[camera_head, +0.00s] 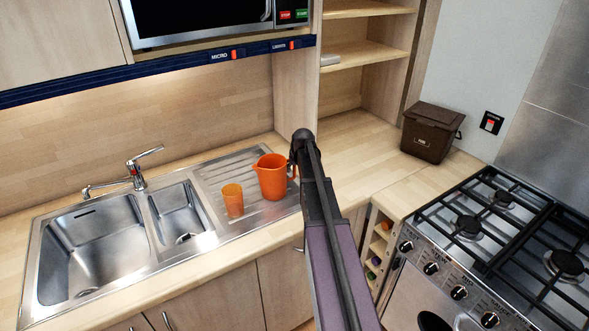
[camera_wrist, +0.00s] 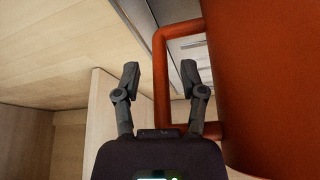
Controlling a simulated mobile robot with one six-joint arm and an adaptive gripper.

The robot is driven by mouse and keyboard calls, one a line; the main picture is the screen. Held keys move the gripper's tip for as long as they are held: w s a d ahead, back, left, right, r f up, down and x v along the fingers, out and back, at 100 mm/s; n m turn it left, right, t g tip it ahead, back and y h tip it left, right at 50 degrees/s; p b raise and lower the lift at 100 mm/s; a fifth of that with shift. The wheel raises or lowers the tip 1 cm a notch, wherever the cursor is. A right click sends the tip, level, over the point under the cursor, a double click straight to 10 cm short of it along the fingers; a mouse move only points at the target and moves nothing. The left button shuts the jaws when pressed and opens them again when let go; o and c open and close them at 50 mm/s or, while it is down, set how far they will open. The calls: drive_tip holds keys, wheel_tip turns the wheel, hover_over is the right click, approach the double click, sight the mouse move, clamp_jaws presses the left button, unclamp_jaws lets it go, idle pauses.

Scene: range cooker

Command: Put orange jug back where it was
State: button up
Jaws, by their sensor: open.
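The orange jug (camera_head: 271,176) stands upright on the ribbed steel drainer (camera_head: 217,176) of the sink unit. Its handle is on the right side, towards my arm. In the wrist view the jug (camera_wrist: 262,80) fills the right side, and its handle (camera_wrist: 160,80) reaches between the two fingers of my gripper (camera_wrist: 160,80). The fingers are apart, one on each side of the handle's upright bar, and do not appear to press on it. In the head view my gripper is largely hidden behind my arm, beside the jug.
An orange cup (camera_head: 232,201) stands on the drainer left of the jug. Two sink basins (camera_head: 95,246) lie further left. A brown bin (camera_head: 431,132) stands on the counter at the right, near the gas hob (camera_head: 500,222). The counter (camera_head: 352,150) behind my arm is clear.

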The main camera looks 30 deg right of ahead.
drive_tip(key=shift+r, duration=0.2)
drive_tip(key=p+v, duration=1.1)
drive_tip(key=shift+s+r, duration=0.15)
drive_tip(key=shift+r, duration=0.25)
idle(0.3)
drive_tip(key=shift+a, duration=0.1)
idle(0.5)
drive_tip(key=s+a+g, duration=0.1)
drive_tip(key=s+a, duration=0.6)
drive_tip(key=a, duration=0.3)
drive_tip(key=s+a+f+n+g, duration=0.1)
drive_tip(key=s+a+g, duration=0.1)
drive_tip(key=s+a, duration=0.5)
drive_tip(key=s+a+n+g, duration=0.1)
drive_tip(key=s+a, duration=0.6)
drive_tip(key=a, duration=0.7)
drive_tip(key=shift+s+f+g+y, duration=0.15)
drive_tip(key=shift+f+g+y, duration=0.15)
drive_tip(key=shift+g+y, duration=0.1)
drive_tip(key=shift+a, duration=0.1)
